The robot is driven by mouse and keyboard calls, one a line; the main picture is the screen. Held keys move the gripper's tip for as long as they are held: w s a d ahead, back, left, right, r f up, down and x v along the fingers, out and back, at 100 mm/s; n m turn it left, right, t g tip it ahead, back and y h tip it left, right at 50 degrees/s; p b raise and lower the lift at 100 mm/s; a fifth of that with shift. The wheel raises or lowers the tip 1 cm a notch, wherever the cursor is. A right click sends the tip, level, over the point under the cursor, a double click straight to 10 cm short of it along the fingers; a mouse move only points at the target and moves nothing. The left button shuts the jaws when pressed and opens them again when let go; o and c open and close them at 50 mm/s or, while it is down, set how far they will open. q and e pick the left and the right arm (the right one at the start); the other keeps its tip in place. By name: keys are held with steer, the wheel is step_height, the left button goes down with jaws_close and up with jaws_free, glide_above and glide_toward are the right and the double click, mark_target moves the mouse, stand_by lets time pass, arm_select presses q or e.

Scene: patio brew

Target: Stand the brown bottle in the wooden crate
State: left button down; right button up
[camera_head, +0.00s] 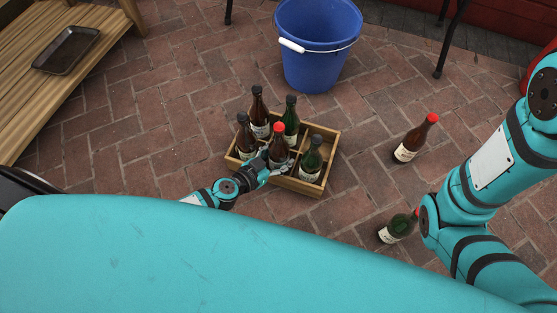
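The wooden crate (296,184) stands on the brick floor in the middle, with several bottles upright in its compartments. One is a brown bottle with a red cap (279,146) in the front middle. My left gripper (276,163) is right at this bottle, its fingers overlapping the bottle's lower part. I cannot tell whether they are closed on it. Another brown bottle with a red cap (413,140) stands on the floor to the right of the crate. The crate's back right compartment (319,137) looks empty. My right gripper is out of view; only its arm shows at the right.
Dark-capped brown bottles (258,112) and green bottles (312,160) fill other crate compartments. A green bottle with a red cap (399,227) is on the floor near my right arm. A blue bucket (316,60) stands behind the crate. A wooden bench (90,65) with a dark tray (67,49) is at the left.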

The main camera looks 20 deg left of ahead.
arm_select(q)
steer(key=shift+w+r, duration=0.1)
steer(key=shift+r, duration=0.05)
steer(key=c, duration=0.9)
jaws_free()
steer(key=shift+f, duration=0.3)
steer(key=o, duration=0.5)
steer(key=shift+r, duration=0.1)
